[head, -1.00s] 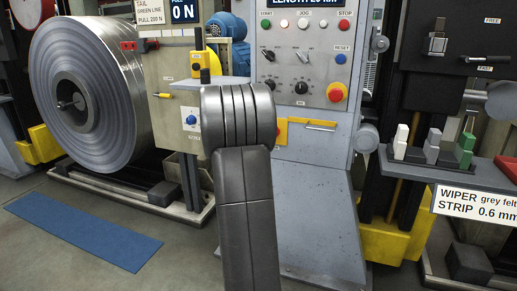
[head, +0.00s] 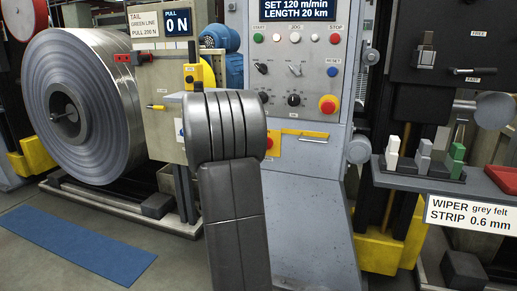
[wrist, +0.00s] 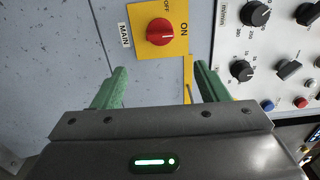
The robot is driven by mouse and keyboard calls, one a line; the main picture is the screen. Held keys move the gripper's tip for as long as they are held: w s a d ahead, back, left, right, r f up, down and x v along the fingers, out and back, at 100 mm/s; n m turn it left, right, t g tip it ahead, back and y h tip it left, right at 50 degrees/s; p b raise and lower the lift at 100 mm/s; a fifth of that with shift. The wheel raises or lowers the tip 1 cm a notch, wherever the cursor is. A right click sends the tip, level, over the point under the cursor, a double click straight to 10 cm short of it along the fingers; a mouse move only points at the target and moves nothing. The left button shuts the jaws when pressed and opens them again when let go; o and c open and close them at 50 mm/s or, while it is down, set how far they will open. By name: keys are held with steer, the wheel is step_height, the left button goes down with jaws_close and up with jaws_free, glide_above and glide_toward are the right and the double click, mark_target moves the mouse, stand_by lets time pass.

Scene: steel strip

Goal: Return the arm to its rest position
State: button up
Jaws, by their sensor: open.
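My arm (head: 232,205), dark grey, rises through the middle of the head view in front of the machine. The gripper is hidden in that view. In the wrist view my gripper (wrist: 160,68) shows two green fingers, well apart, with nothing held between them. Beyond the fingers is a red MAIN rotary switch (wrist: 160,32) on a yellow plate, on the grey cabinet front. Part of this switch shows in the head view (head: 269,143), at the right edge of my arm.
The control cabinet (head: 305,220) stands behind my arm, with knobs and a red stop button (head: 328,104). A large steel coil (head: 85,110) is at left. A shelf (head: 430,180) at right holds white, grey and green blocks. A blue mat (head: 75,245) lies on the floor.

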steer(key=b+x, duration=0.1)
steer(key=x, duration=1.1)
steer(key=shift+w+b, duration=0.25)
steer(key=shift+b, duration=0.1)
steer(key=p+v, duration=0.2)
steer(key=v, duration=1.2)
steer(key=w+d+n+p, duration=0.4)
steer(key=w+n+p, duration=0.7)
steer(key=n, duration=0.7)
steer(key=shift+w+r, duration=0.3)
steer(key=shift+w, duration=0.9)
